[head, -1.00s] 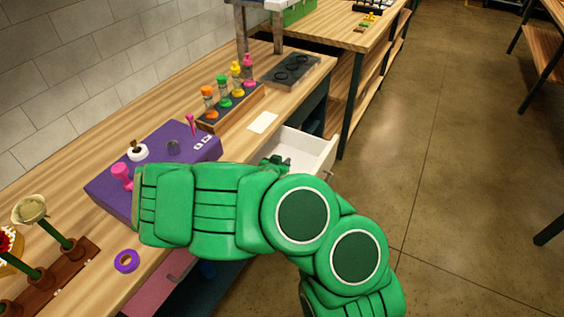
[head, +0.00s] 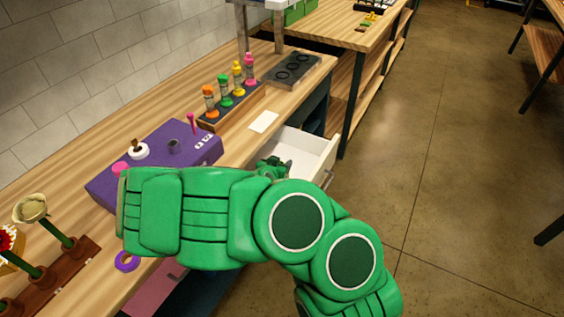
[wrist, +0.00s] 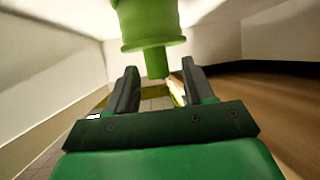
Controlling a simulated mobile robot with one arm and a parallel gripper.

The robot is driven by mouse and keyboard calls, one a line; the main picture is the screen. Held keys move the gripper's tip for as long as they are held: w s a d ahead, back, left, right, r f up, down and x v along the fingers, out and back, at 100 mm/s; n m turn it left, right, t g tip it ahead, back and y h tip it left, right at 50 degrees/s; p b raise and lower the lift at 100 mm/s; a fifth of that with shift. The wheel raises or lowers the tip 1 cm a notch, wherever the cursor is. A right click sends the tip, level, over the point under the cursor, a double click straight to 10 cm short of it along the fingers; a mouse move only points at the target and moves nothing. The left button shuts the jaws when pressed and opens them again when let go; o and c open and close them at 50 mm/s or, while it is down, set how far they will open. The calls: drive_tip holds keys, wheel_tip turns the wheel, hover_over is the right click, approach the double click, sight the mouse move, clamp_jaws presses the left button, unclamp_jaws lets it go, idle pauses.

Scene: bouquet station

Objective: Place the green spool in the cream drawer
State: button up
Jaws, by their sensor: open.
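The cream drawer (head: 315,150) is pulled out from under the wooden bench in the head view. My gripper (head: 282,163) is over the drawer's opening, partly hidden behind my green arm. In the wrist view my gripper (wrist: 160,75) is open, with its two dark fingers apart. A green flanged piece (wrist: 150,28), which looks like the green spool, is at the top of that view, just beyond the fingers. Its narrow stem lies between the fingertips, with gaps on both sides. Pale walls surround it. I cannot tell whether it rests on the drawer floor.
A purple box (head: 165,160) stands on the bench left of the drawer, with a purple ring (head: 126,261) nearer. The floor (head: 440,180) right of the drawer is clear.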

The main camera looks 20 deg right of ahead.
drive_tip(key=shift+s+r, duration=0.15)
drive_tip(key=shift+r, duration=3.4)
